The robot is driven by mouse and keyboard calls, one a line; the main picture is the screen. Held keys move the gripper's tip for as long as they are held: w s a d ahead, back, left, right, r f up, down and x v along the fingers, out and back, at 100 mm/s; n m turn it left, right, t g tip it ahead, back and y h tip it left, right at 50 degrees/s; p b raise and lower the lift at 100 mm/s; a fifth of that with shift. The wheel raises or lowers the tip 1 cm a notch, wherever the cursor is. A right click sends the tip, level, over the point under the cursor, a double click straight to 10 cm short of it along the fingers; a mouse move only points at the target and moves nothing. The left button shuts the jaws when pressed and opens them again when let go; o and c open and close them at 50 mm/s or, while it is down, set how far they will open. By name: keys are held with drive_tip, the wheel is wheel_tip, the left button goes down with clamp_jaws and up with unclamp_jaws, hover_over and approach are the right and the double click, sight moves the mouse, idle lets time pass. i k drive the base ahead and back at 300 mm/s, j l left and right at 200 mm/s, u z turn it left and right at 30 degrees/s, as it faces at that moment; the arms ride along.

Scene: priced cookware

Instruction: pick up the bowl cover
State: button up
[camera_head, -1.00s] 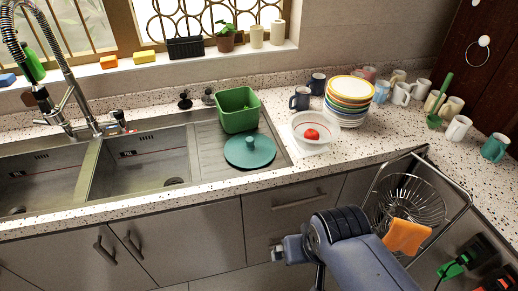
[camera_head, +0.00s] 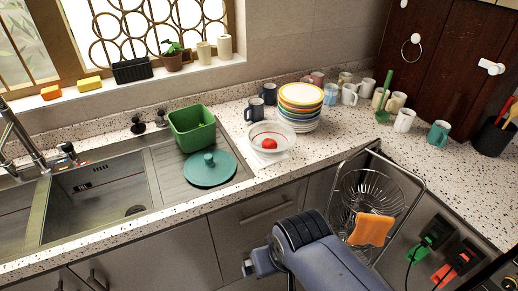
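A round teal lid with a small knob, the likely bowl cover (camera_head: 210,170), lies on the ribbed drainboard right of the sink basin. A white bowl (camera_head: 283,133) with a red item in it stands on the counter to the lid's right. My arm shows at the lower middle, below the counter edge and in front of the cabinets. The end of my arm points down and away, and its fingers are hidden, so I cannot see my gripper's opening. The arm is well apart from the lid.
A green bin (camera_head: 192,130) stands just behind the lid. A stack of plates (camera_head: 300,105) and several mugs stand to the right. The tap (camera_head: 20,140) is at left.

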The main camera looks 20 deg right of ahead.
sight(209, 167)
drive_tip(key=i+j+z, duration=0.3)
drive_tip(key=i, duration=0.15)
drive_tip(key=i+j+z, duration=0.25)
drive_tip(key=i+j, duration=0.2)
